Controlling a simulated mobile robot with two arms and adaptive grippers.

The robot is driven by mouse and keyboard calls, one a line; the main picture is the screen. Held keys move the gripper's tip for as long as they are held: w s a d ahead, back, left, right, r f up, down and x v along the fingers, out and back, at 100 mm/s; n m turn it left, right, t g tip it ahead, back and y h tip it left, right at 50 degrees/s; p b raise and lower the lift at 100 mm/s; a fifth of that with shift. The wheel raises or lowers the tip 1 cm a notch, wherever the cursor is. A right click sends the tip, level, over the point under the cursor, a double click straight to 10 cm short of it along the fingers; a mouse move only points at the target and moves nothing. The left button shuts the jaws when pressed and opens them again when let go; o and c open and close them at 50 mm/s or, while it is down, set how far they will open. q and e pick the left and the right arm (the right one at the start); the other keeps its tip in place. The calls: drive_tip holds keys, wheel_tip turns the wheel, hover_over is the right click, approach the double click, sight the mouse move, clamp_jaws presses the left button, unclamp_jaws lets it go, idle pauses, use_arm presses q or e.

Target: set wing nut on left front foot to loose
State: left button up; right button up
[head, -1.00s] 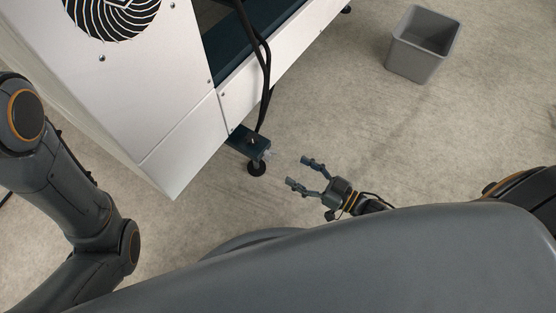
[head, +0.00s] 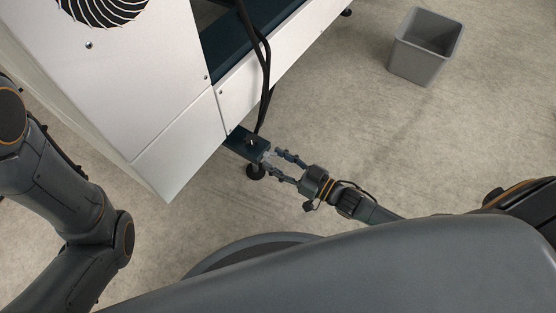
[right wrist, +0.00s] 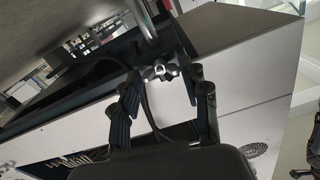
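The left front foot (head: 255,172) is a dark levelling foot under a dark bracket (head: 243,143) at the white machine's lower corner. The wing nut (right wrist: 161,71) is a small grey metal piece, seen in the right wrist view ahead of and between my fingers. In the head view it is small and partly lost at the bracket's end. My right gripper (head: 279,165) is open, its fingertips at the bracket's end, one on each side of the nut. A gap shows beside the nut, and I cannot tell whether either finger touches it. My left gripper is out of view.
The white machine (head: 170,95) fills the upper left. Black cables (head: 265,75) hang down close to the bracket. A grey bin (head: 424,47) stands on the floor at upper right. The floor between bin and foot is clear.

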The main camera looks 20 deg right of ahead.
drive_tip(key=shift+c, duration=1.4)
drive_tip(key=shift+r+n+p, duration=0.2)
drive_tip(key=shift+n+p, duration=0.5)
drive_tip(key=shift+f+n, duration=0.2)
drive_tip(key=shift+n, duration=0.5)
drive_tip(key=o, duration=1.1)
drive_tip(key=shift+o, duration=0.2)
drive_tip(key=v, duration=1.2)
